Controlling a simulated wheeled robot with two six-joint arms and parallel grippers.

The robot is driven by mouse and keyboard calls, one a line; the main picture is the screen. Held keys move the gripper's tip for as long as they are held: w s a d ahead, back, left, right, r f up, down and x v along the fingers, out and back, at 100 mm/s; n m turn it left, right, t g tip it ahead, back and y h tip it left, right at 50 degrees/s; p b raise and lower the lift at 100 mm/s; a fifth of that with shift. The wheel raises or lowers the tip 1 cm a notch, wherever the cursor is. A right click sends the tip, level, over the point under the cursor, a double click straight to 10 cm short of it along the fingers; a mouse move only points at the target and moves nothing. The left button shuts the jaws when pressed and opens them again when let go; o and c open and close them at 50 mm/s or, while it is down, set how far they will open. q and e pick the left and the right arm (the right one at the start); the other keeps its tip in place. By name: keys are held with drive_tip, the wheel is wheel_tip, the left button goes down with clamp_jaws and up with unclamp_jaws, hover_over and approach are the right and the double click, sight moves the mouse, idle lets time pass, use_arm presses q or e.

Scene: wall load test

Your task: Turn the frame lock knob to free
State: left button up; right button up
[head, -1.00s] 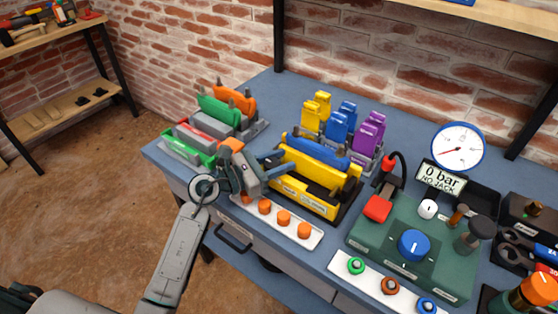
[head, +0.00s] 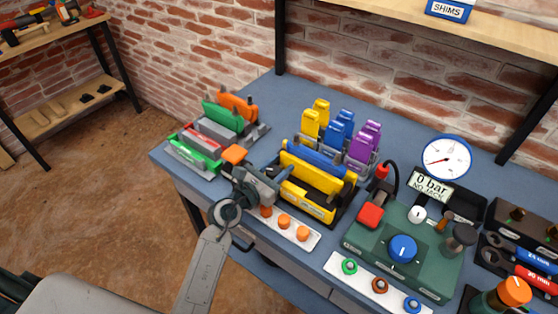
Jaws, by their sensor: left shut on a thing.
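My left gripper (head: 274,180) is at the near left end of the yellow frame (head: 306,198), which stands on the bench with a blue bar (head: 316,158) behind it. Its jaws are closed at that end, on what appears to be the frame lock knob. The jaws and wrist hide the knob, so its setting cannot be read. My right gripper is not in view.
Orange knobs (head: 284,221) line a white strip in front of the frame, close to my left wrist. An orange block (head: 234,154) is left of the gripper. A green console (head: 420,262) with a blue dial (head: 403,249) stands right.

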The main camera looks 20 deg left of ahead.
use_arm(q)
drive_tip(key=n+y+p, duration=0.1)
drive_tip(key=n+t+y+p, duration=0.1)
drive_tip(key=p, duration=0.1)
drive_tip(key=n+y+p, duration=0.1)
drive_tip(key=y+p, duration=0.1)
drive_tip(key=shift+a+r, duration=0.15)
drive_tip(key=shift+r, duration=0.15)
drive_tip(key=shift+a+f+n+t+y+p, duration=0.15)
drive_tip(key=shift+n+y+p, duration=0.25)
drive_tip(key=shift+y+p, duration=0.25)
drive_tip(key=shift+f+n+t+y+p, duration=0.15)
drive_tip(key=shift+n+y+p, duration=0.3)
drive_tip(key=shift+y, duration=0.4)
drive_tip(key=o, duration=1)
